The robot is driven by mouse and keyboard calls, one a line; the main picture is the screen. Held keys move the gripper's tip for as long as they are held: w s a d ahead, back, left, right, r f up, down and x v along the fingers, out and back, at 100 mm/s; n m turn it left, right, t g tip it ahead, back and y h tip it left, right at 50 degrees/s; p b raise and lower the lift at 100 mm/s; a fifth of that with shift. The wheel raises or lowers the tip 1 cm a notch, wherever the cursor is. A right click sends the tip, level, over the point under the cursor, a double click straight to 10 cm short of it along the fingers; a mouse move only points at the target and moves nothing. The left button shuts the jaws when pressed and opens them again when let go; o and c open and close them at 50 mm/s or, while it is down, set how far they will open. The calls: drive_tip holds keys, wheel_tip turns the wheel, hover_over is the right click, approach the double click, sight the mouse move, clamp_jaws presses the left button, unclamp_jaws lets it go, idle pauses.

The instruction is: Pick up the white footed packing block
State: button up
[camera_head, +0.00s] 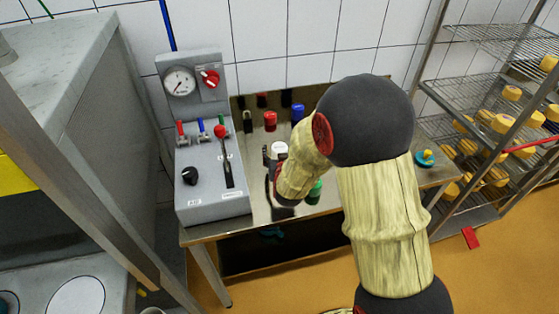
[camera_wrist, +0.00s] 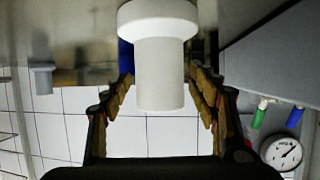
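The white footed packing block (camera_head: 279,148) stands on the metal table, partly hidden by my gripper in the head view. In the wrist view, which looks upside down, the white block (camera_wrist: 160,70) shows a narrow round body and a wider foot against the table surface. My gripper (camera_wrist: 162,80) is open, with one finger on each side of the block's body and a narrow gap on both sides. I cannot tell exactly how deep the block sits between the fingertips. My gripper (camera_head: 271,158) also shows in the head view, low over the table.
Red (camera_head: 270,120) and blue (camera_head: 297,112) pieces stand behind the block. A green piece (camera_head: 315,192) is right of my wrist. A grey control box (camera_head: 211,150) with levers and gauge stands close on the left. A wire rack (camera_head: 495,110) with yellow cheeses is at right.

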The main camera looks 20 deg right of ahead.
drive_tip(key=c, duration=1.4)
